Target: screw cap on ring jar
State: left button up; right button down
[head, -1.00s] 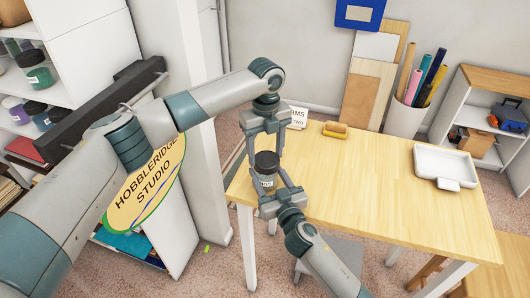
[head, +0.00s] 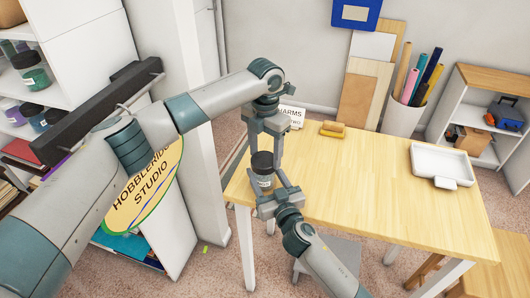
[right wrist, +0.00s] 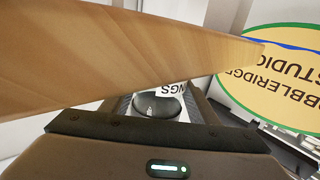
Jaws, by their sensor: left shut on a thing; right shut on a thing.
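The ring jar (head: 264,182) is a small clear jar with a pale label, held upright above the left end of the table. A black cap (head: 261,160) sits at its mouth; whether it is threaded on cannot be told. My left gripper (head: 265,151) comes from above, fingers pointing down, shut on the cap. My right gripper (head: 267,194) comes from below and is shut on the jar's body. In the right wrist view, a dark round surface (right wrist: 156,106) and a white label ending in "NGS" (right wrist: 171,90) show between the fingers, partly hidden by the gripper housing.
The wooden table (head: 350,195) is mostly clear; its edge crosses close in the right wrist view. A card reading "HARMS" (head: 291,116), a tan block (head: 333,129) and a white tray (head: 440,162) stand on it. An oval studio sign (head: 145,188) is at left.

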pick_arm(q)
jog(key=o, duration=1)
jog(key=shift+r, duration=2.25)
jog(key=shift+n, duration=0.3)
jog(key=shift+c, duration=0.3)
